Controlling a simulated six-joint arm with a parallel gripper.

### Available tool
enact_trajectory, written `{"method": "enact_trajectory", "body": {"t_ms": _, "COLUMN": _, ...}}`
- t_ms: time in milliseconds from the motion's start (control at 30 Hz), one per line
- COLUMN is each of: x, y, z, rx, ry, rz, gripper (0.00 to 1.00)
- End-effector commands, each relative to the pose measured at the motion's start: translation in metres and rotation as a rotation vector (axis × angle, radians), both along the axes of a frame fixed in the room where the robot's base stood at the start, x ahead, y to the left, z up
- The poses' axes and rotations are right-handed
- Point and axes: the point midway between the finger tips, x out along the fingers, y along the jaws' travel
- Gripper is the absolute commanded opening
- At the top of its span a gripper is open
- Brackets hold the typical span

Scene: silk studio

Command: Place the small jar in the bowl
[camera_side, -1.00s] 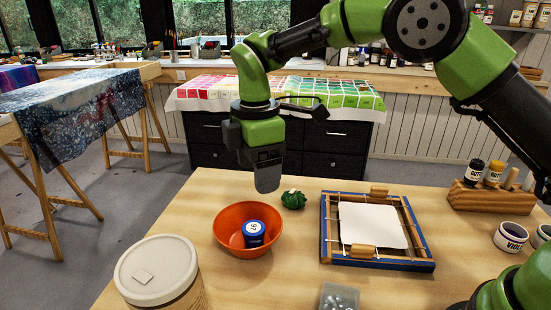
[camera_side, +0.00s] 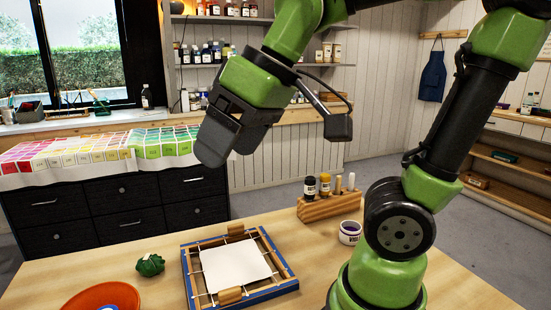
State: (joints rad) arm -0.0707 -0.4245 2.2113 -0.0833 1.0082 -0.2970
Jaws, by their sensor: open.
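The orange bowl (camera_side: 82,298) is at the bottom left of the picture, cut off by the lower edge. Inside it, only the top of the small blue jar (camera_side: 114,308) shows, with the rest out of frame. My gripper (camera_side: 210,155) is raised high above the table, tilted down to the left, well apart from the bowl and jar. It is open, and nothing shows between its fingers.
A dark green lump (camera_side: 150,265) lies right of the bowl. A blue-edged wooden frame (camera_side: 283,285) with a white sheet (camera_side: 235,263) is in the middle. A wooden bottle rack (camera_side: 325,206) and a labelled jar (camera_side: 350,233) stand at the back right.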

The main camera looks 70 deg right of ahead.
Motion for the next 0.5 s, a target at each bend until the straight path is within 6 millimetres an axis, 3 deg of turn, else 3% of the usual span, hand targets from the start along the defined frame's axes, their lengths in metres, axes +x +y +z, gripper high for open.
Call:
{"method": "enact_trajectory", "body": {"t_ms": 100, "x": -0.030, "y": -0.006, "z": -0.008, "rx": 0.094, "ry": -0.046, "rz": -0.167, "gripper": 0.73}}
{"method": "enact_trajectory", "body": {"t_ms": 200, "x": -0.045, "y": -0.009, "z": -0.014, "rx": 0.152, "ry": -0.067, "rz": -0.260, "gripper": 0.73}}
{"method": "enact_trajectory", "body": {"t_ms": 500, "x": -0.053, "y": -0.010, "z": -0.020, "rx": 0.192, "ry": -0.078, "rz": -0.324, "gripper": 0.73}}
